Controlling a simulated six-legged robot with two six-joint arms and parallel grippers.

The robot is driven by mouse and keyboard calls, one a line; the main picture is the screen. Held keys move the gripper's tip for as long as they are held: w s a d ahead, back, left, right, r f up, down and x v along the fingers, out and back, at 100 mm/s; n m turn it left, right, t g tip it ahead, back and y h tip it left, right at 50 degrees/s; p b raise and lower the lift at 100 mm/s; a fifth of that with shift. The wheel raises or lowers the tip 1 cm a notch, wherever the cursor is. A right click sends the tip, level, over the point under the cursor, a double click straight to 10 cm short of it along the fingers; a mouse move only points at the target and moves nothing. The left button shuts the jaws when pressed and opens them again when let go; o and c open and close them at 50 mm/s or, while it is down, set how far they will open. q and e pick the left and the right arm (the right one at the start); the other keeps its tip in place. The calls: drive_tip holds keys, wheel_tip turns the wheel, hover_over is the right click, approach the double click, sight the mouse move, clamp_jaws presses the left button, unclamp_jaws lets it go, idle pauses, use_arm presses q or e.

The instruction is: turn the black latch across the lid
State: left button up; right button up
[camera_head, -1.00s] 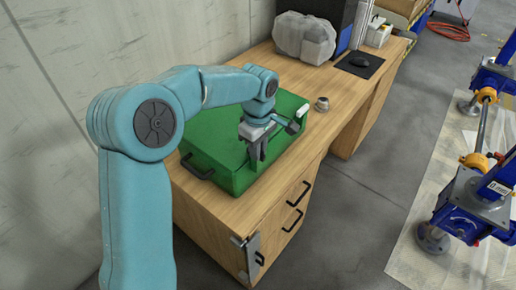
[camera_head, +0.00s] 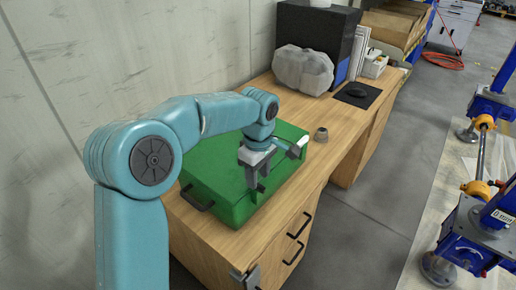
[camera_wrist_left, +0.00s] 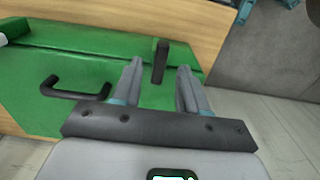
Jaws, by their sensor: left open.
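A green case (camera_head: 225,205) with its lid down lies on a wooden desk. The black latch (camera_wrist_left: 160,60) stands up at the case's edge in the left wrist view, between the two finger lines; whether a finger touches it cannot be told. In the head view, a small dark part of the latch (camera_head: 262,188) shows beside the fingers. My left gripper (camera_head: 257,178) is open over the case's front edge, fingers pointing down. It also shows in the wrist view (camera_wrist_left: 158,70). My right gripper is not in view.
A black handle (camera_head: 197,197) is on the case's left side. A small grey metal part (camera_head: 321,135) stands on the desk right of the case. A wrapped grey bundle (camera_head: 303,69) and a mouse mat (camera_head: 359,94) lie farther back. Blue jacks (camera_head: 470,225) stand on the right.

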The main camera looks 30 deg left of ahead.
use_arm(q)
wheel_tip(320, 180, up, 14)
drive_tip(key=p, duration=0.2)
idle(0.4)
